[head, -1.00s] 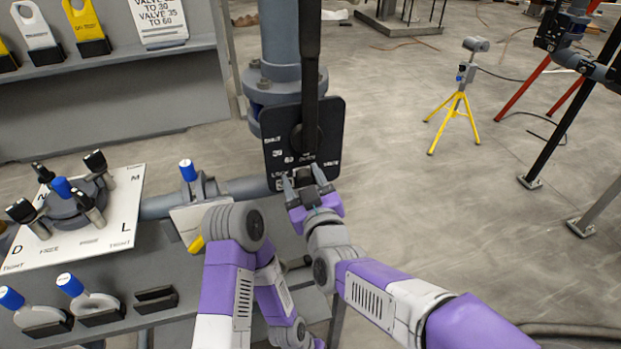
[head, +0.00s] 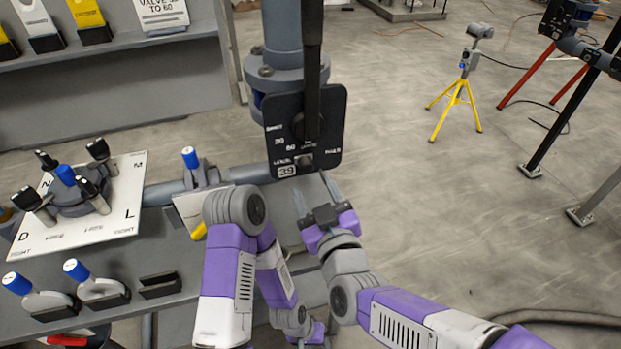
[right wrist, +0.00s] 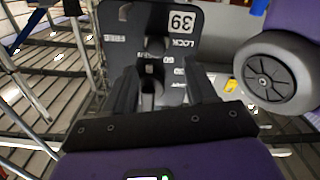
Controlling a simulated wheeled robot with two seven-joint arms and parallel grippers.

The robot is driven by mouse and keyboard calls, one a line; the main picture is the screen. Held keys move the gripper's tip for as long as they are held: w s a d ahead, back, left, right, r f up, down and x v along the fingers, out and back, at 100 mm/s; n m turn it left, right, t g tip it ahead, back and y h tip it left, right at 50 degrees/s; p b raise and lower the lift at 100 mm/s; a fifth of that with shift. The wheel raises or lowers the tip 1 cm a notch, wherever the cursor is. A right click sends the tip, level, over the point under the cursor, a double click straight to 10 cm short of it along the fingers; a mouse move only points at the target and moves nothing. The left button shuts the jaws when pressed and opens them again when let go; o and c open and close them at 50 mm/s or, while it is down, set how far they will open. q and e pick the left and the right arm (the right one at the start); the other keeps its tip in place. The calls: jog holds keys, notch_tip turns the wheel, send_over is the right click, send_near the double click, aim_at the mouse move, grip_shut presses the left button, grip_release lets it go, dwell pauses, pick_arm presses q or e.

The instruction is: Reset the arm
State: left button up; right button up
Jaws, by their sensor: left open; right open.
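My right gripper (head: 313,192) is in front of and below the black valve plate (head: 333,130), fingers apart and nothing between them. In the right wrist view the open fingers of the right gripper (right wrist: 163,88) point at the plate, which shows "39" and "LOCK" upside down (right wrist: 180,22). A dark lever (head: 312,70) stands upright over the plate. My left gripper (head: 312,335) hangs low at the bottom edge, below the shelf front, apart from the plate. Its fingers are mostly cut off or hidden.
A lettered white board (head: 110,215) with a blue-capped clamp assembly stands at left. Blue-handled tools (head: 95,285) sit in holders below it. A grey pipe (head: 285,30) rises behind the plate. A yellow tripod (head: 460,95) stands on the open floor at right.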

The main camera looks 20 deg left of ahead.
jog(key=shift+s+d, duration=0.15)
jog(key=shift+s, duration=0.05)
dwell(0.3)
jog(key=w+d+f+m+g+h, duration=0.2)
jog(key=d+f, duration=0.3)
jog(key=f, duration=0.4)
jog(key=w+d+f+m+g+h+p, duration=0.15)
jog(key=d+f, duration=0.25)
jog(key=f, duration=0.5)
jog(key=w+d+f+m+g+h, duration=0.25)
jog(key=d+f, duration=0.25)
jog(key=f, duration=0.4)
jog(key=s+d+f+m+g, duration=0.3)
jog(key=s+d+f, duration=0.2)
jog(key=s+f, duration=0.4)
jog(key=s+d+f+m+g+h+p, duration=0.1)
jog(key=s+d+f+m+g, duration=0.3)
jog(key=s+f, duration=0.5)
jog(key=shift+d+f, duration=0.6)
jog(key=shift+d, duration=0.3)
